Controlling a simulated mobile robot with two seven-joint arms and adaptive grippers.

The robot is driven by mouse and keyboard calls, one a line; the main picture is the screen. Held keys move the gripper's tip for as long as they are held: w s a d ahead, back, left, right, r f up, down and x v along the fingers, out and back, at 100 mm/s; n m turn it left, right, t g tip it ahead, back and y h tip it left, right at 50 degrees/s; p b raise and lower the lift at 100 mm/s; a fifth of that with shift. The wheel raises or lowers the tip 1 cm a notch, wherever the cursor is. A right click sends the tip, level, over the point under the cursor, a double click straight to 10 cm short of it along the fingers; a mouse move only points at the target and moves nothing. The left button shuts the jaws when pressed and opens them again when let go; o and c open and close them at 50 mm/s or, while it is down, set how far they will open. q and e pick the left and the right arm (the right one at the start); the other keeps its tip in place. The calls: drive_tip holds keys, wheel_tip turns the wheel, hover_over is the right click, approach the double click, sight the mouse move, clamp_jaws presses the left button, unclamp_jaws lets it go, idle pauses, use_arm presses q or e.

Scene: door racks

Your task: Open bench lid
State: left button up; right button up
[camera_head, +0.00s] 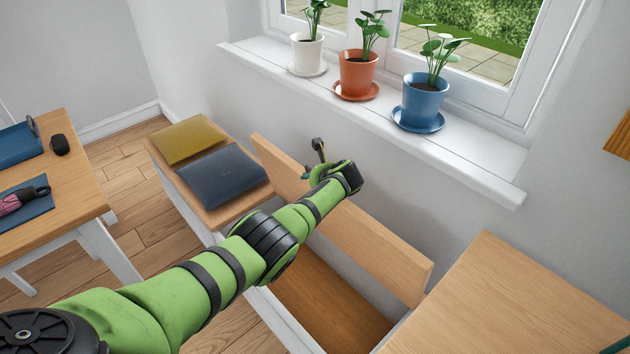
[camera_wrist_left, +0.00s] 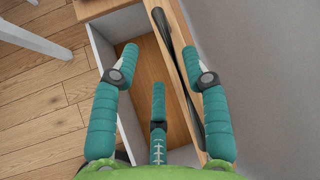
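The bench lid (camera_head: 375,245) is a long light wood panel, raised and standing steeply along the wall side of the bench. Below it the bench's open compartment (camera_head: 325,295) shows a brown wooden floor, also visible in the left wrist view (camera_wrist_left: 140,70). My left arm reaches across the compartment and the lid. My left gripper (camera_head: 315,172) is by the lid's upper edge, partly hidden behind my wrist. In the left wrist view its teal fingers (camera_wrist_left: 160,60) are spread apart, with the lid (camera_wrist_left: 178,75) running between the middle and right fingers; contact is unclear. My right gripper is not visible.
A yellow cushion (camera_head: 187,140) and dark blue cushion (camera_head: 223,174) lie on the bench's far section. Three potted plants stand on the windowsill (camera_head: 470,155) above. A wooden surface (camera_head: 510,305) is at right. A table (camera_head: 75,195) is at left, with floor between.

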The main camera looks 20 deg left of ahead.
use_arm(q)
drive_tip(key=shift+a, duration=0.1)
drive_tip(key=v, duration=1.2)
idle(0.4)
